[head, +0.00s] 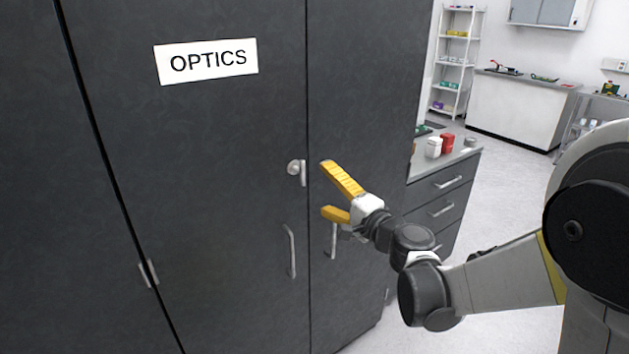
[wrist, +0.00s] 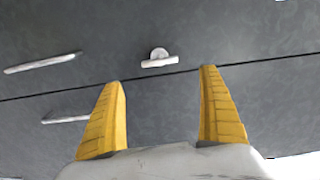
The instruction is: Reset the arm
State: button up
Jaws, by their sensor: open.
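My gripper (head: 323,189) has yellow fingers, spread open and empty, in front of the dark cabinet (head: 215,150) marked OPTICS. My arm reaches in from the right of the head view. In the wrist view, the gripper (wrist: 162,75) shows both fingers apart with nothing between them. A round knob with a small latch bar (head: 297,170) is on the cabinet near the door seam, left of the fingers in the head view. The latch bar also shows in the wrist view (wrist: 159,61), beyond and between the fingertips. Whether the fingers touch the cabinet cannot be told.
The two cabinet doors appear shut. Vertical handles (head: 291,251) flank the seam, one close to my gripper. A drawer counter (head: 445,190) with red and white containers stands right of the cabinet. A white shelf rack (head: 455,60) and bench (head: 520,108) are farther back, with open floor between.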

jog(key=shift+v, duration=0.95)
jog(key=s+d+f+n+g+h, duration=0.25)
jog(key=s+n+g, duration=0.35)
jog(key=s, duration=0.9)
jog(key=s+d+f+n+g+h, duration=0.1)
jog(key=s+d+f+n+h, duration=0.1)
jog(key=s+d, duration=0.4)
jog(key=s+d+f+n+h, duration=0.2)
jog(key=s+d+h, duration=0.3)
jog(key=s, duration=0.3)
jog(key=shift+d+f+n+g, duration=0.4)
jog(key=shift+f, duration=0.35)
jog(key=shift+s+h, duration=0.1)
jog(key=shift+h, duration=0.15)
